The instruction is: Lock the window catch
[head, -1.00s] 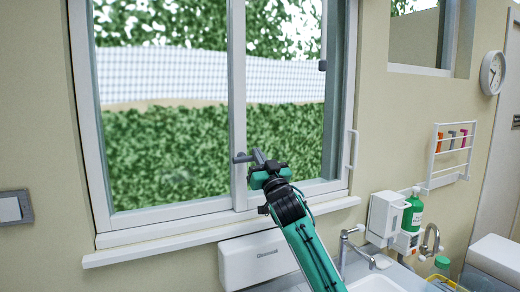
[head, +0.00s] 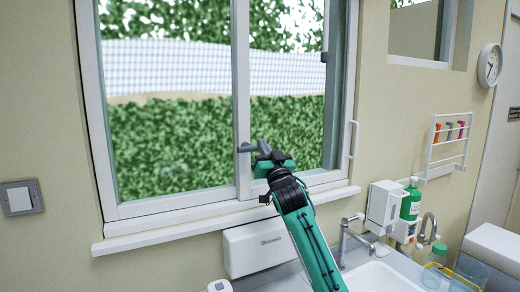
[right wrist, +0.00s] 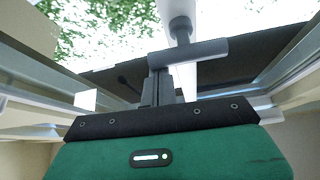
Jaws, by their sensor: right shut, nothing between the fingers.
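The window catch (head: 246,148) is a dark grey lever on the white middle upright of the sliding window (head: 242,100). In the right wrist view the catch (right wrist: 205,50) lies crosswise, slightly tilted, on its round pivot. My right gripper (head: 263,147) is at the catch's right end in the head view, its fingers shut and empty. In the right wrist view the fingertips (right wrist: 160,66) are right at the lever's left part; whether they touch it I cannot tell. My left gripper is out of view.
A white sill (head: 225,222) runs below the window. Under it are a white dispenser box (head: 258,247) and a sink with a tap (head: 345,240). A soap dispenser (head: 384,208), green bottle (head: 410,203) and wall rack (head: 448,148) are to the right. A white pull handle (head: 352,139) is on the window's right edge.

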